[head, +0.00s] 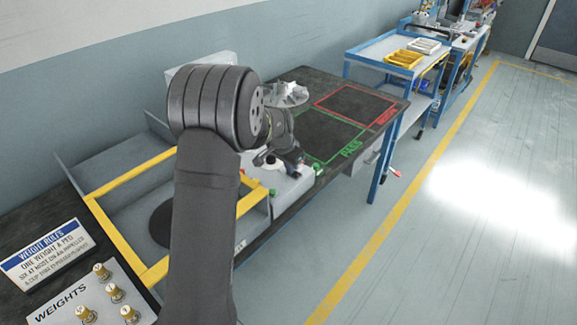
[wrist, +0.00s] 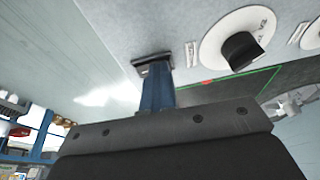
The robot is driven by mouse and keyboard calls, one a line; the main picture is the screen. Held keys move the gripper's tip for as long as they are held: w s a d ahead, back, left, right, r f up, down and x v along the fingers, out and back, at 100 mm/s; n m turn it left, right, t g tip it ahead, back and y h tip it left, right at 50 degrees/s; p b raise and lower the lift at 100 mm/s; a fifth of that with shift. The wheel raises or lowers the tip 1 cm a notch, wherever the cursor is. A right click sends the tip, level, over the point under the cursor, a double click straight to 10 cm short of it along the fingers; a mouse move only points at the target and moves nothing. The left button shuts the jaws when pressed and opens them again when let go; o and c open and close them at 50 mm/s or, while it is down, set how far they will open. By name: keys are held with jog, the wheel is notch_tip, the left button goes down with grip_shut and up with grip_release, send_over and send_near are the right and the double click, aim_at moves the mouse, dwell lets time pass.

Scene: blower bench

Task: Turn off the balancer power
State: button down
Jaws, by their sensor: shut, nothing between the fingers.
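The balancer is a grey machine with a yellow frame (head: 130,178), left of my arm and partly behind it. Its light control box (head: 290,187) sits at the bench's front edge, with small red and green parts on it. In the wrist view a black rotary knob (wrist: 241,50) stands on a white round dial on a light panel. I cannot read its markings. My gripper (wrist: 153,64) is shut and empty, left of this knob and apart from it in the picture. In the head view my gripper (head: 297,160) is over the control box, which it partly hides. I cannot tell whether it touches the panel.
A second white dial (wrist: 312,36) is cut off at the wrist view's right edge. A metal impeller (head: 286,94) stands behind my gripper, near the green PASS and red outlined areas. Weights (head: 115,292) on pegs and a rules sign (head: 45,253) are front left. The floor at right is clear.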

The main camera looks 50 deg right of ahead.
jog(key=shift+s, duration=0.6)
jog(key=shift+r, duration=0.1)
jog(key=d+v, duration=0.1)
jog(key=v, duration=1.2)
jog(key=shift+r, duration=0.55)
jog(key=shift+w+r, duration=0.15)
jog(key=shift+w, duration=0.4)
